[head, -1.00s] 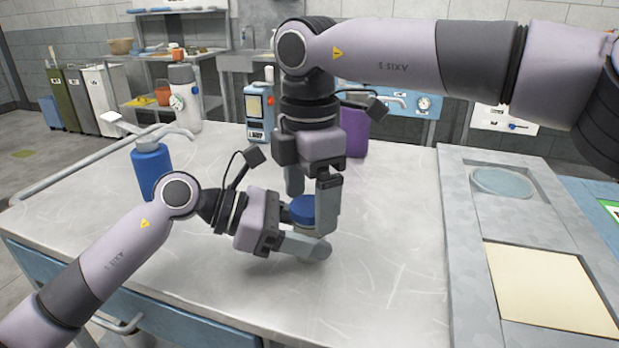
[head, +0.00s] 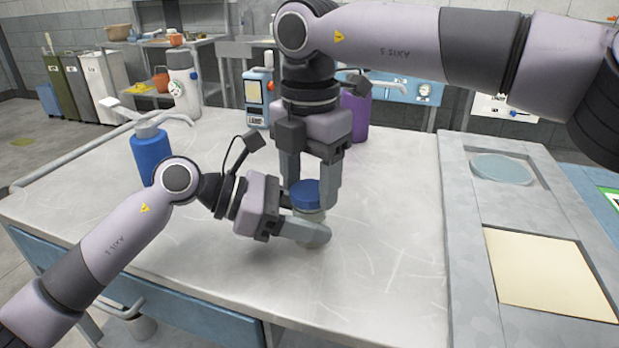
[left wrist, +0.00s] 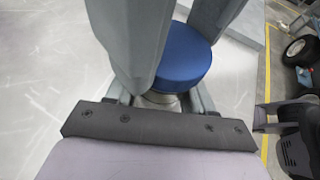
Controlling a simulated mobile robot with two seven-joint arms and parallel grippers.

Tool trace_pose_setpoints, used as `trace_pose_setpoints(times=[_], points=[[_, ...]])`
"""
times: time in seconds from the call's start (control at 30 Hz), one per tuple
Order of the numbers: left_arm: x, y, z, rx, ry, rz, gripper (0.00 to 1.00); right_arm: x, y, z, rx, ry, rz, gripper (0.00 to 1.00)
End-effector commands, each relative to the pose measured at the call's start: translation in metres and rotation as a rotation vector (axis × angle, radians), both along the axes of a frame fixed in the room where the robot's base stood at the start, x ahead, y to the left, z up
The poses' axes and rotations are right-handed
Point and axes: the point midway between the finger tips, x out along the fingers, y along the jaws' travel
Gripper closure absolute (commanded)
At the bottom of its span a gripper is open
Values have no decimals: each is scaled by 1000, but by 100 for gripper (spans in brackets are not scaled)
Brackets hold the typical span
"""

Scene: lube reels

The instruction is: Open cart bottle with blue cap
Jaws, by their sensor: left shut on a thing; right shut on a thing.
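The bottle with the blue cap (head: 307,195) stands upright on the cart top (head: 377,257); most of its body is hidden behind my left gripper's fingers. My left gripper (head: 305,226) is shut on the bottle's body from the left side. My right gripper (head: 310,190) points straight down and is shut on the blue cap, one finger on each side. In the left wrist view the blue cap (left wrist: 184,56) sits between the right gripper's fingers, above the grey top of the bottle (left wrist: 160,99). I cannot tell whether the cap is loosened.
A purple container (head: 355,117) and a blue-grey device (head: 257,98) stand at the back. The cart's front right is clear.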

Motion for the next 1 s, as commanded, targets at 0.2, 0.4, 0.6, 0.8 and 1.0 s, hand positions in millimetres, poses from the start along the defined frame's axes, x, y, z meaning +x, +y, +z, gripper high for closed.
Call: trace_pose_setpoints(times=[0.2, 0.4, 0.6, 0.8, 1.0], points=[[1, 0, 0, 0, 0, 2, 100, 0, 0, 0, 0, 1, 169, 77], [1, 0, 0, 0, 0, 2, 100, 0, 0, 0, -1, 2, 179, 77], [1, 0, 0, 0, 0, 2, 100, 0, 0, 0, 0, 1, 177, 15], [-1, -1, 0, -1, 0, -3, 100, 0, 1, 0, 2, -1, 177, 15], [-2, -2, 0, -1, 0, -8, 100, 0, 2, 0, 5, -3, 177, 15]])
